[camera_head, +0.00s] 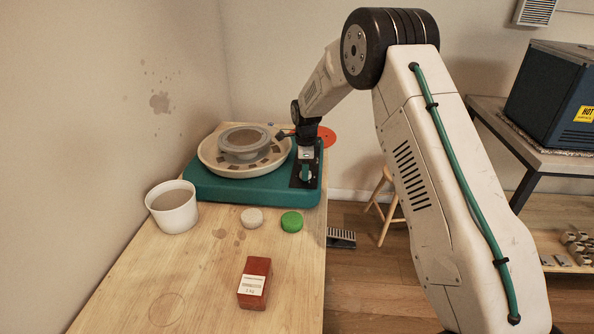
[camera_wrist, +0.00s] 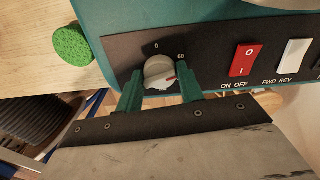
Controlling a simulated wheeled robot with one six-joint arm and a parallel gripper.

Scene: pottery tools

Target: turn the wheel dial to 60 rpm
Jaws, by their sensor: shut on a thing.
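The wheel dial (camera_wrist: 158,70) is a pale round knob on the black panel (camera_wrist: 215,48) of the teal pottery wheel (camera_head: 245,192). The marks 0 and 60 are printed above it and at its upper right. A red pointer mark shows on the knob's lower right side, below the 60. My gripper (camera_wrist: 160,84) is shut on the dial, with one teal finger on each side. In the head view my gripper (camera_head: 305,172) reaches down to the panel at the wheel's right end, and the dial is hidden there.
A red ON OFF switch (camera_wrist: 245,60) and a white FWD REV switch (camera_wrist: 293,57) sit right of the dial. A white bucket (camera_head: 172,210), pale disc (camera_head: 252,217), green sponge (camera_head: 292,221) and red block (camera_head: 254,284) stand on the table. A foot pedal (camera_head: 341,238) lies on the floor.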

